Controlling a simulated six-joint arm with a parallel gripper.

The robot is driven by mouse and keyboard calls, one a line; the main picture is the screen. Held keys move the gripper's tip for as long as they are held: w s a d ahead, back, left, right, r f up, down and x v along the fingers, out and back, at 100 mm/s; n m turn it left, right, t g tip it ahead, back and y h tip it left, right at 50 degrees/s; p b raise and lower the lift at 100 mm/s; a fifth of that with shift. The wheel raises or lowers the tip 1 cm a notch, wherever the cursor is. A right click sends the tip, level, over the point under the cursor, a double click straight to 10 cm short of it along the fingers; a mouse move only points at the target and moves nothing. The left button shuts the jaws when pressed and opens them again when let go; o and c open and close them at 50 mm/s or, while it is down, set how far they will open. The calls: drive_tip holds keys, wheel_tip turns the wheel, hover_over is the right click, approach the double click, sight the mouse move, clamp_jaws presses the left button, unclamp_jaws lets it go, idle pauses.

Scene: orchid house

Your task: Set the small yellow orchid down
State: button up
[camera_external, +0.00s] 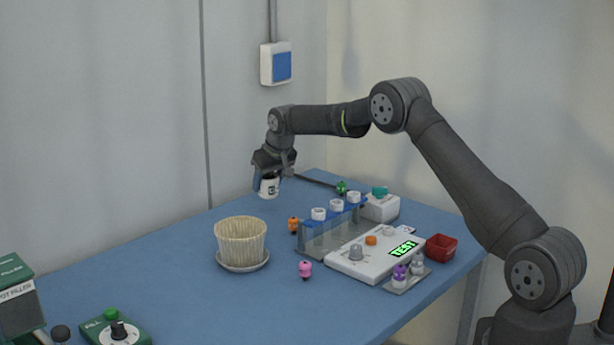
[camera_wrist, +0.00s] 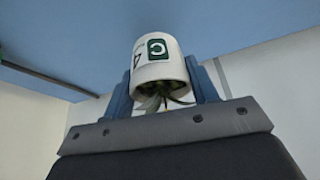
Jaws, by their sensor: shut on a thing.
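My gripper (camera_external: 269,184) is shut on a small white pot (camera_external: 270,190), over the back part of the blue table. In the wrist view my gripper (camera_wrist: 163,84) has one blue finger on each side of the pot (camera_wrist: 158,72). The pot bears a green square with a white C and a dark 4. Thin green and pale strands, like leaves or roots, show at its open end towards the camera. I see no yellow flower clearly. I cannot tell whether the pot touches the table.
A ribbed cream pot (camera_external: 240,231) stands in a saucer (camera_external: 244,267) at mid-table. A tube rack (camera_external: 327,239), a white test device (camera_external: 362,262) and a red box (camera_external: 441,247) stand to the right. A pink figure (camera_external: 305,269) is in front. The table's back left is clear.

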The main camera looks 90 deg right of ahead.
sight(269, 193)
drive_tip(key=shift+f, duration=1.85)
drive_tip(key=shift+f, duration=0.1)
drive_tip(key=o, duration=1)
drive_tip(key=shift+o, duration=0.2)
drive_tip(key=v, duration=1.2)
